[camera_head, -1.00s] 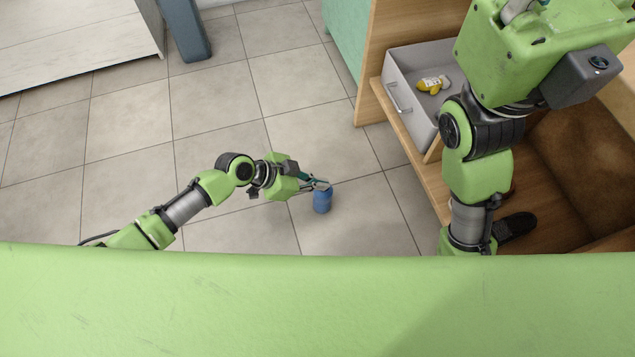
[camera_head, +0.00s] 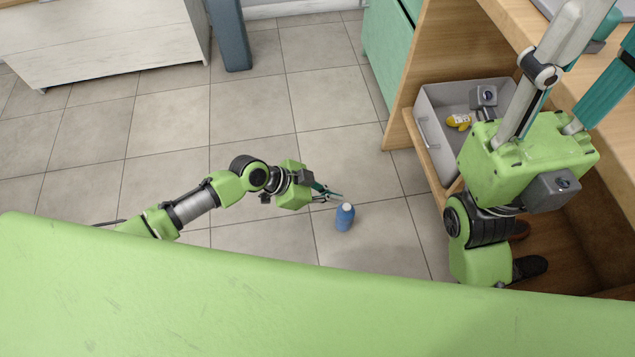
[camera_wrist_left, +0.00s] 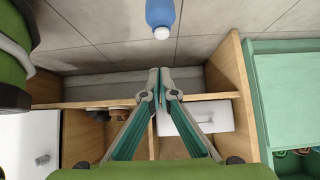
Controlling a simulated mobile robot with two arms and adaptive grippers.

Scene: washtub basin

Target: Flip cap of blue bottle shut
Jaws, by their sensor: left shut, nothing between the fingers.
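The blue bottle (camera_head: 344,219) shows over the tiled floor in the head view, its pale top (camera_head: 347,206) up; what bears it is unclear. In the left wrist view the bottle (camera_wrist_left: 161,12) is at the top edge, partly cut off, with a small white top (camera_wrist_left: 161,33). I cannot tell if the cap is open or shut. My left gripper (camera_head: 338,197) is shut and empty, its tips beside the bottle's top in the head view. In the left wrist view its tips (camera_wrist_left: 160,73) meet, apart from the bottle. My right gripper's fingers are spread at upper right, far from the bottle; their tips are cut off.
A grey drawer (camera_head: 430,135) stands pulled out of the wooden cabinet, with a yellow item (camera_head: 459,121) in it. A white cabinet (camera_head: 110,45) and a blue-grey post (camera_head: 229,35) stand at the back. The tiled floor (camera_head: 240,100) between is clear.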

